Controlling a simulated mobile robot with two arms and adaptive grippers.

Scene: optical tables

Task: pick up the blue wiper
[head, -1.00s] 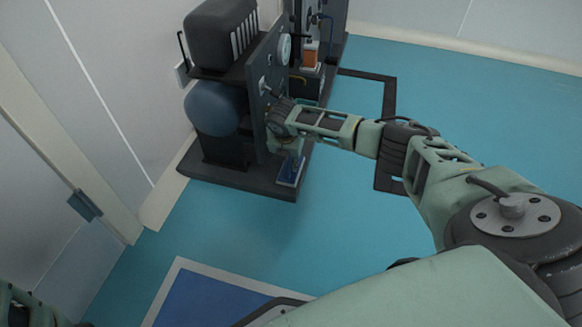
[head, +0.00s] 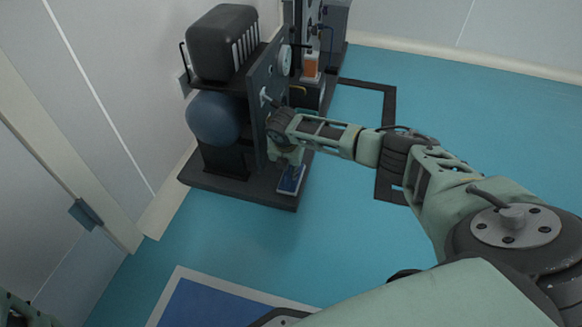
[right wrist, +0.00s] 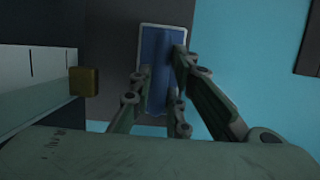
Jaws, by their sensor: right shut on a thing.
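The blue wiper (head: 291,179) is a flat blue piece with a pale rim. It is at the front edge of the dark machine base (head: 240,191) in the head view. In the right wrist view the wiper (right wrist: 160,65) lies between the two fingers of my right gripper (right wrist: 158,85). The fingers are shut on it, one on each long side. In the head view my right gripper (head: 286,155) is just above the wiper, and its fingertips are hard to make out. I cannot tell whether the wiper touches the base. My left gripper is not seen.
The machine carries a dark box (head: 222,42), a blue sphere (head: 213,117) and an upright panel with a gauge (head: 285,58). An orange container (head: 310,65) stands behind. A dark frame marking (head: 388,105) lies on the open teal floor.

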